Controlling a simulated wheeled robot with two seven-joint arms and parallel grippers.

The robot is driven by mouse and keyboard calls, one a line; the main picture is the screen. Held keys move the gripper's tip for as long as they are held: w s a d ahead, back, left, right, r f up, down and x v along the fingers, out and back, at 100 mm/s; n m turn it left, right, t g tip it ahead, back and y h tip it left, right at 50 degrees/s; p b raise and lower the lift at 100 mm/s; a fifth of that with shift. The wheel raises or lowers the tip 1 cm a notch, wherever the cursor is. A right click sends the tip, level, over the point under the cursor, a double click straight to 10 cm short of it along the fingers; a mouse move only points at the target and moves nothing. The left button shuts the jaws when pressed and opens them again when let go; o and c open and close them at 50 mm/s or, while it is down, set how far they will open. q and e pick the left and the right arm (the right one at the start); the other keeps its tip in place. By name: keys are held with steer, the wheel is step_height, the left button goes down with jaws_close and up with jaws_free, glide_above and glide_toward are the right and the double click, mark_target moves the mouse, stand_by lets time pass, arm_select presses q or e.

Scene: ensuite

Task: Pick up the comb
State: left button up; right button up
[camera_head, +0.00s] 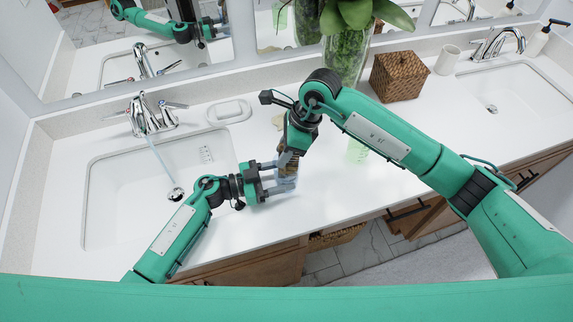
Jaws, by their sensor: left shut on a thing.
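My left gripper (284,176) is over the counter, just right of the left sink, with its fingers pointing right. It is shut on a small brown piece (288,163), which looks like the comb. The fingers and my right wrist hide much of it, so its teeth cannot be made out. My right gripper (292,152) points down from above at the same spot, touching or very close to the brown piece. Its fingertips are not clear, so I cannot tell whether it is open or shut.
The left sink (130,200) has a chrome faucet (150,118) and a white soap dish (228,111) beside it. A plant vase (345,58), wicker box (398,76) and white cup (448,60) stand behind.

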jaws_close()
steer(key=shift+r, duration=0.2)
steer(key=shift+r, duration=4.75)
steer(key=shift+r, duration=0.1)
arm_select(q)
steer(key=o, duration=1.2)
steer(key=shift+c, duration=0.2)
steer(key=shift+a, duration=0.15)
